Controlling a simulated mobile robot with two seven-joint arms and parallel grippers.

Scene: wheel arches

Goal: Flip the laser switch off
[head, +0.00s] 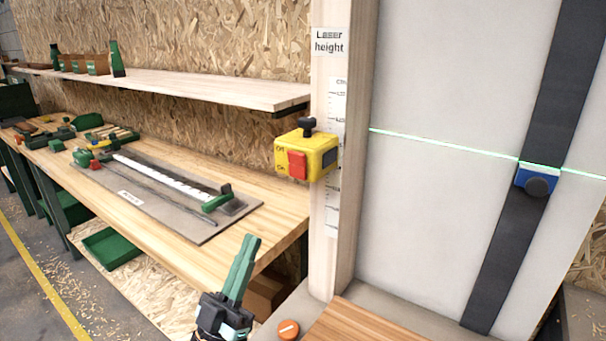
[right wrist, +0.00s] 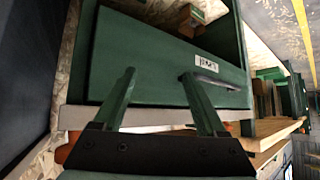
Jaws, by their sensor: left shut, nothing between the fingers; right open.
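The laser switch is a red rocker (head: 297,165) on a yellow box with a black knob on top. The yellow box (head: 322,158) is fixed to a pale wooden post, with "Off" marked above and "On" below. A green laser line (head: 450,145) runs across the white panel to the right. My left gripper (head: 247,248) is below and left of the box, apart from it, with its green fingers together and pointing up. My right gripper (right wrist: 155,85) shows in the right wrist view, with its fingers apart and nothing between them. The switch is not in that view.
The post (head: 343,240) carries a height scale. A workbench (head: 250,195) with tools stands at the left under a shelf (head: 190,86). A blue block with a dark knob (head: 537,181) sits on a black strip. In the right wrist view, a green drawer (right wrist: 150,65) is near the fingers.

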